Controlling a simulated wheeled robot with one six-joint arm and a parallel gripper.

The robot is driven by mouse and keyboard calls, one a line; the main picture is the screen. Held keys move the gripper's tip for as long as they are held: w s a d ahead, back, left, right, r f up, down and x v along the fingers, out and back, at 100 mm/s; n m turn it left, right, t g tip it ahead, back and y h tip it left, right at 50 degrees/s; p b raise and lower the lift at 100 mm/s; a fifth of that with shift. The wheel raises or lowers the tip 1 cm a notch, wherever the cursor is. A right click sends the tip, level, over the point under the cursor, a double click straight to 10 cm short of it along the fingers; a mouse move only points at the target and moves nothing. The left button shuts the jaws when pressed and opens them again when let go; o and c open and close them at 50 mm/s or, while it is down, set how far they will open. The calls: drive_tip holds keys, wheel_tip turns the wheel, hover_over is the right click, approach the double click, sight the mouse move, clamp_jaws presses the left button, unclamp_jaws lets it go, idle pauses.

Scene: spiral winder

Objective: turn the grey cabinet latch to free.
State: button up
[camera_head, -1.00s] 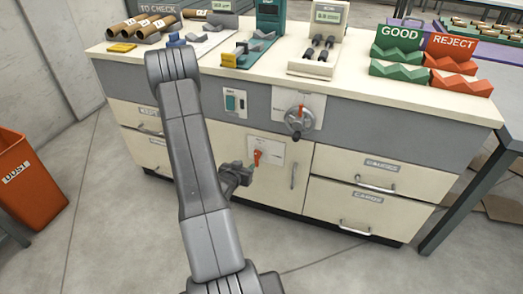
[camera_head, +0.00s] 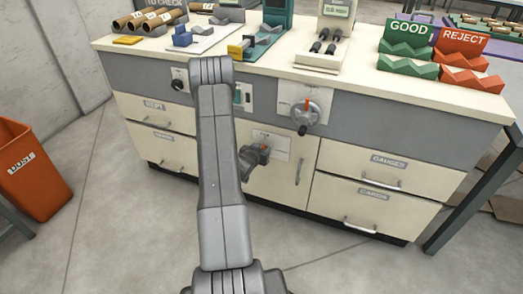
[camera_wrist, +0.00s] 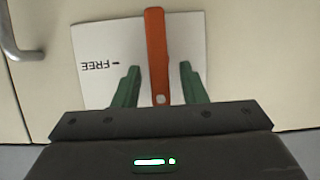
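The orange cabinet latch (camera_wrist: 157,50) stands upright in the wrist view, in front of a white label plate (camera_wrist: 100,45) on the cream door. The word FREE, upside down, and a small mark are left of it; the latch does not point along that mark. My gripper (camera_wrist: 159,70) is open, its green fingers on either side of the latch, with a visible gap on each side.
A handwheel (camera_head: 305,114) sticks out of the grey panel above and right of my gripper. A vertical door handle (camera_head: 299,171) is to the right. Drawers flank the door. An orange dust bin (camera_head: 30,170) stands at left, with clear floor in front.

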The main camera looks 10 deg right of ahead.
clamp_jaws()
